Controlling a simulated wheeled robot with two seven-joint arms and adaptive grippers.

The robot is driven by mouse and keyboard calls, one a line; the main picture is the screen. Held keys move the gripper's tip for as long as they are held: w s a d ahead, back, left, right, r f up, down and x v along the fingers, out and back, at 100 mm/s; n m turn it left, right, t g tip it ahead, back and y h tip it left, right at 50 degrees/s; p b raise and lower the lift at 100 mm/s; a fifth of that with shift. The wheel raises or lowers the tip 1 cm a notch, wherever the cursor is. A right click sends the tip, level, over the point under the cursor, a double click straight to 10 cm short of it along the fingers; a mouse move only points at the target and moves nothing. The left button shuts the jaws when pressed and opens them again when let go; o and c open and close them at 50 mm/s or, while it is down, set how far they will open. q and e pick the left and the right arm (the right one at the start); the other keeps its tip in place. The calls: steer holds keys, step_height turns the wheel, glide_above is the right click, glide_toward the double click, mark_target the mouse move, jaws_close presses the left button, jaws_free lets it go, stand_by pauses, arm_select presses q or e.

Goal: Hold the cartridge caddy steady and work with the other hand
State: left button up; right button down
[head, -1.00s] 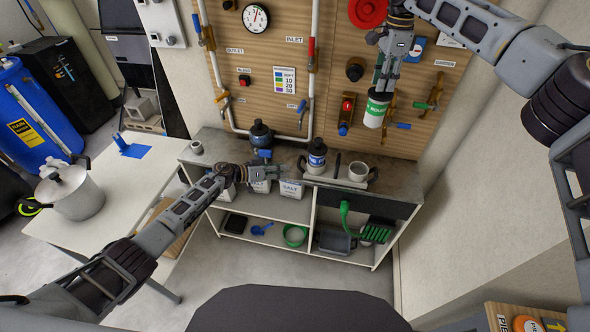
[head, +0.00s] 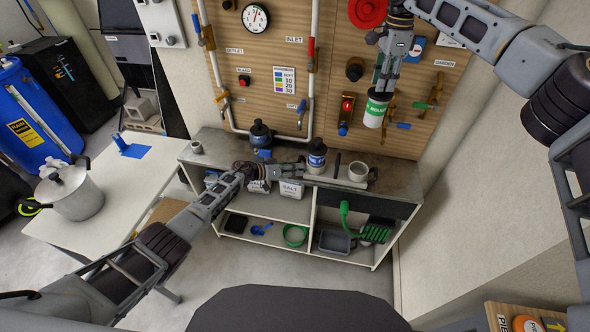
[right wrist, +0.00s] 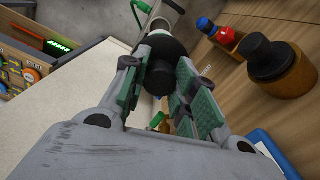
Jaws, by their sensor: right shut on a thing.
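The cartridge caddy (head: 340,183) is a low tray on the bench, seen small in the head view. A blue-and-white cartridge (head: 317,158) stands at its left part and a pale cup (head: 358,171) at its right part. My left gripper (head: 299,171) is at the caddy's left end. Whether it touches the caddy, and its finger gap, are too small to tell. My right gripper (head: 380,88) is shut on a white cartridge with a green band (head: 376,109), held upright in front of the wall board. The right wrist view shows its green-padded fingers (right wrist: 160,85) around a dark part.
A dark blue housing (head: 260,137) stands on the bench (head: 220,150) left of the caddy. Labelled salt containers (head: 291,188) sit on the shelf below. Valves (head: 345,115) and a black knob (head: 355,70) project from the wall board near my right gripper.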

arm_select(q)
steer(key=shift+d+f, duration=0.1)
steer(key=shift+d, duration=0.1)
steer(key=shift+c, duration=0.4)
jaws_close()
stand_by(0.3)
steer(key=shift+f, duration=0.1)
arm_select(e)
steer(key=shift+s+f, duration=0.1)
